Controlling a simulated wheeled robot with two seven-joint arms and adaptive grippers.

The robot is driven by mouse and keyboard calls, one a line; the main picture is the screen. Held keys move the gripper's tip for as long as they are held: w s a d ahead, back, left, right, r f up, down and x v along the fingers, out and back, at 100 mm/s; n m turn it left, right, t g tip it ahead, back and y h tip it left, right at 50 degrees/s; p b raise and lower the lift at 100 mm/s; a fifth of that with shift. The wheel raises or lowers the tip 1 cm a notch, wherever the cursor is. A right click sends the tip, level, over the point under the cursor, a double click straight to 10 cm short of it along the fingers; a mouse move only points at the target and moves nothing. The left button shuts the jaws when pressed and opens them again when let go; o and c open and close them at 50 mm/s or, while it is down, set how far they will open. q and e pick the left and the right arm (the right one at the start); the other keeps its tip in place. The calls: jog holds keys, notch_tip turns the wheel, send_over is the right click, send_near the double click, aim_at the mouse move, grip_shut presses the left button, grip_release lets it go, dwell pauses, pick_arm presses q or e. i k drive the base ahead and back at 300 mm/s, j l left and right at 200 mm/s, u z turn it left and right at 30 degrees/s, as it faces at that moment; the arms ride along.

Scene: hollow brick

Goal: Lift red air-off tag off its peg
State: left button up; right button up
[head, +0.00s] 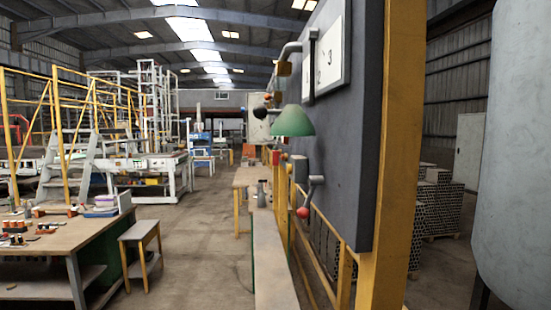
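I cannot make out the red air-off tag or its peg for certain. A small red item (276,157) shows on the wall side beside a grey box (299,168), at a steep angle and too small to identify. A grey lever with a red ball knob (303,212) hangs on the dark panel (345,130). A yellow-brown block (284,69) sits under a grey pipe higher up on the panel. Neither of my grippers is in view.
A green lamp shade (293,122) juts from the panel. A yellow post (393,150) and a large grey tank (512,150) stand at the right. A narrow bench (272,265) runs below the panel. A workbench (60,238) and stool (140,233) stand left; the aisle floor (195,260) is clear.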

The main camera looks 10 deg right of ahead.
aim_at(274, 153)
jog(key=u, duration=2.05)
jog(key=i+z, duration=0.25)
jog(key=i, duration=0.25)
jog(key=i+j+z, duration=0.1)
jog(key=i+z, duration=0.15)
jog(key=i, duration=0.25)
jog(key=i+z, duration=1.45)
jog(key=i, duration=0.95)
jog(key=l+z, duration=0.05)
